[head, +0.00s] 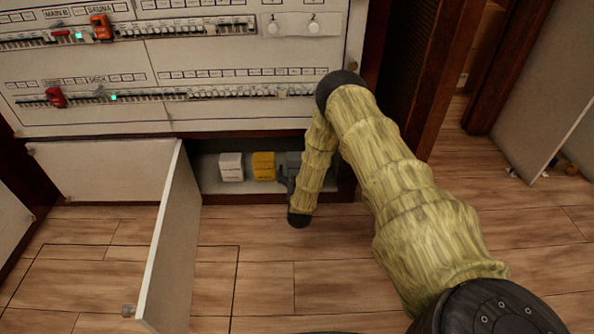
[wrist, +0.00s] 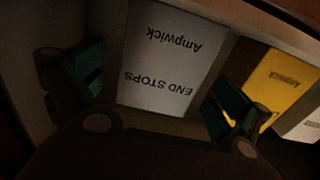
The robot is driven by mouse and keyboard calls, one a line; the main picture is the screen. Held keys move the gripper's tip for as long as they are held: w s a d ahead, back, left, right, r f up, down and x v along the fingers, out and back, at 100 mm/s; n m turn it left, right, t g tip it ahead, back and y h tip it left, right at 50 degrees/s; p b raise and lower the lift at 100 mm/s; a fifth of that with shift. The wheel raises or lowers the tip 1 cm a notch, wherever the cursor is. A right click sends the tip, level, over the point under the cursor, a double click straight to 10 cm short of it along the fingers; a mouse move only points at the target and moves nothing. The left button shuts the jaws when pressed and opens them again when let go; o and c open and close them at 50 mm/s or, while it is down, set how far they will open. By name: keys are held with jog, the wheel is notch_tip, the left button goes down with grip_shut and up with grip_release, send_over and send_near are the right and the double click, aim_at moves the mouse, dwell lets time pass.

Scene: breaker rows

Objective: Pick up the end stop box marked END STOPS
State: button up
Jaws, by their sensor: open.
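The grey-white end stop box (wrist: 165,55) fills the middle of the wrist view, its printing "Ampwick" and "END STOPS" upside down there. My gripper (wrist: 155,92) is open, with one dark green-padded finger on each side of the box. I cannot tell whether either finger touches it. In the head view the end stop box (head: 294,160) is the greyish box at the right of the low compartment, partly hidden by my arm. My gripper (head: 284,180) shows there only as a small dark shape in front of it.
A yellow box (head: 264,166) stands beside it, close to one finger in the wrist view, with a white box (head: 231,167) beyond. The low compartment's door (head: 165,245) stands open at the left. The breaker panel (head: 170,65) is above. Wooden floor in front is clear.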

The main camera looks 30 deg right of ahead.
jog(key=shift+b+x, duration=0.3)
jog(key=shift+x, duration=0.8)
jog(key=c, duration=1.2)
jog(key=shift+r, duration=0.2)
